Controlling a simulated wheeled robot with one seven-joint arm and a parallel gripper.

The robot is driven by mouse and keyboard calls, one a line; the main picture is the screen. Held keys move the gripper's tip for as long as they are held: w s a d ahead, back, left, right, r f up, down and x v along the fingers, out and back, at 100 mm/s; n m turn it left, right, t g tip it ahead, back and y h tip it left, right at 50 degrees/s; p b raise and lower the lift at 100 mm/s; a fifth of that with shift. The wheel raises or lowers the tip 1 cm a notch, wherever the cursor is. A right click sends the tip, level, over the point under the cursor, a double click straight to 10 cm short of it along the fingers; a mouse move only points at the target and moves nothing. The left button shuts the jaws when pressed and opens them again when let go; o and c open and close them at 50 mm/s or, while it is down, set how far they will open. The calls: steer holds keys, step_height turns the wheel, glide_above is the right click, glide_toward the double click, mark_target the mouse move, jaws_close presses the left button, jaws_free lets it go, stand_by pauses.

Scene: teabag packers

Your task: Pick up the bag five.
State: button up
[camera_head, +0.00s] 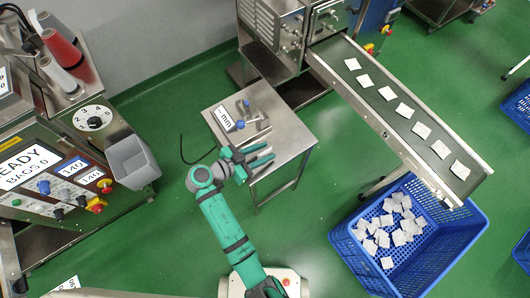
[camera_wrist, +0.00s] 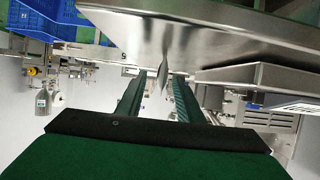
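Several white teabags lie in a row on the conveyor belt, from one at the far end (camera_head: 352,64) to one at the near end (camera_head: 460,170). I cannot read numbers on them, so I cannot tell which is bag five. My gripper (camera_head: 262,158) is open over the front edge of the small steel table (camera_head: 292,142), well left of the belt. In the wrist view its two fingers (camera_wrist: 160,78) are apart. A thin grey shape (camera_wrist: 166,62) shows beyond the fingertips; I cannot tell what it is.
A blue crate (camera_head: 344,248) with many loose white bags stands below the belt's near end. A grey bin (camera_head: 133,162) and control panel (camera_head: 45,170) are at left. Green floor is clear between table and crate.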

mark_target(273, 149)
steer(key=x, duration=0.4)
steer(key=shift+w+d+f, duration=0.15)
steer(key=shift+w+d, duration=0.05)
jaws_close()
